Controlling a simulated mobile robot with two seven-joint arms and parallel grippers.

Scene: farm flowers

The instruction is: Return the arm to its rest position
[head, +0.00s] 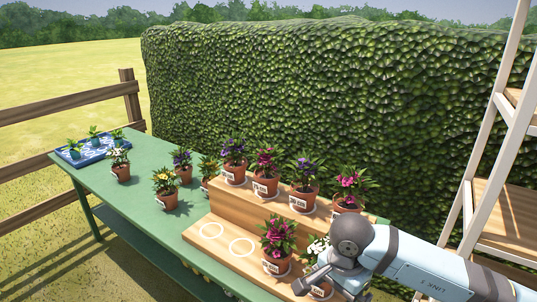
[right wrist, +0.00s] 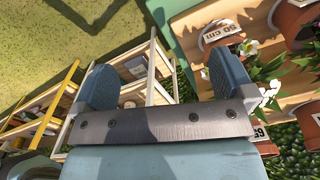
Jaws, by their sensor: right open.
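My right arm comes in from the right in the head view, and its gripper (head: 308,284) is low over the front right of the stepped wooden stand (head: 262,221). In the right wrist view the gripper (right wrist: 164,82) is open, with its two blue-grey fingers wide apart and nothing between them. A white-flowered pot (head: 320,288) is beside the gripper and partly hidden by it. In the wrist view white flowers (right wrist: 268,92) are close to one finger; I cannot tell if they touch. My left gripper is not in view.
A pink-flowered pot (head: 277,262) stands on the lower step beside empty white circles (head: 242,247). Several labelled pots, one purple-flowered (head: 233,172), line the upper step. The green table (head: 140,195) holds loose pots and a blue tray (head: 72,158). A shelf rack (head: 500,215) stands right.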

